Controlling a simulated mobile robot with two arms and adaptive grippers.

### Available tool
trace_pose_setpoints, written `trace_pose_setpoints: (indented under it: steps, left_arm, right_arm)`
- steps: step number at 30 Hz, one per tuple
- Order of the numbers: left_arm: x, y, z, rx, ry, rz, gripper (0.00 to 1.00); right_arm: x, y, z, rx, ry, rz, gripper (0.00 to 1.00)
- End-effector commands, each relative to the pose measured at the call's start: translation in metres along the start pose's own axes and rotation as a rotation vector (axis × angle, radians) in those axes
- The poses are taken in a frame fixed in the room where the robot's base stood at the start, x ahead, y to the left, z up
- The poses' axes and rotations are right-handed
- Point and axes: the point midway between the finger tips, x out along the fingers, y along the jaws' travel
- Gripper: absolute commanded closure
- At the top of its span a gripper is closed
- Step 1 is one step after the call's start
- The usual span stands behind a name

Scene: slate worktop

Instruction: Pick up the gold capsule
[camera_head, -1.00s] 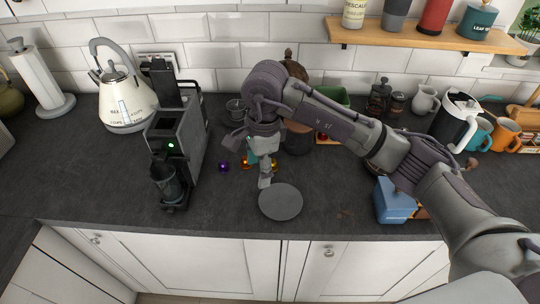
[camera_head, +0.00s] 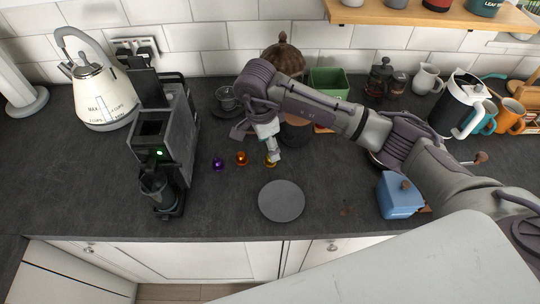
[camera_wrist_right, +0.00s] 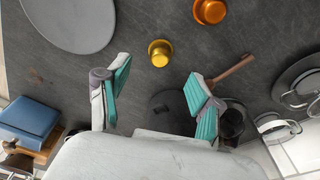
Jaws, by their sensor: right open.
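The gold capsule (camera_head: 267,162) sits on the dark worktop behind the grey disc, partly hidden by my right gripper in the head view. It shows fully in the right wrist view (camera_wrist_right: 160,53), just beyond and between the fingertips, with clear worktop around it. My right gripper (camera_head: 273,153) points down close above the capsule. Its two teal-padded fingers (camera_wrist_right: 158,78) are spread wide with nothing between them. My left gripper is in neither view.
An orange capsule (camera_head: 241,158) and a purple capsule (camera_head: 218,163) lie left of the gold one. A flat grey disc (camera_head: 281,201) lies in front. The coffee machine (camera_head: 172,143) stands left, a blue box (camera_head: 399,195) right. Open worktop lies between machine and disc.

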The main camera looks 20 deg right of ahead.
Motion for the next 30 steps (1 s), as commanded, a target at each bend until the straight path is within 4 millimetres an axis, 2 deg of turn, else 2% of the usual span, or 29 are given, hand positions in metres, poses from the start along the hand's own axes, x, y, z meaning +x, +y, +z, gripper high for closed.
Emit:
trace_pose_setpoints:
  steps: [4,8,13,20,22,28,30]
  left_arm:
    - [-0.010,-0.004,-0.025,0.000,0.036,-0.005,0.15]
    - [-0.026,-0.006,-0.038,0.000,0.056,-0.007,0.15]
    - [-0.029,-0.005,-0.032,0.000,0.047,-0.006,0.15]
    - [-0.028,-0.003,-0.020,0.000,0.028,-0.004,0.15]
    - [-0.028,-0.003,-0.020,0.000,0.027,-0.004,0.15]
    - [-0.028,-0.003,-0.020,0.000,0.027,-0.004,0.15]
    - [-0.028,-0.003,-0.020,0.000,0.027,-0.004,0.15]
  right_arm:
    - [0.010,0.001,0.001,0.000,0.000,0.005,0.34]
    - [0.029,0.002,0.002,0.000,-0.001,0.007,0.34]
    - [0.050,0.000,0.002,0.001,0.000,0.002,0.34]
    - [0.054,-0.001,0.002,0.000,0.000,0.000,0.34]
    - [0.054,-0.001,0.002,0.000,0.000,0.000,0.41]
    - [0.054,-0.001,0.002,-0.001,0.000,0.000,0.74]
    - [0.054,-0.001,0.002,-0.001,0.000,0.000,0.77]
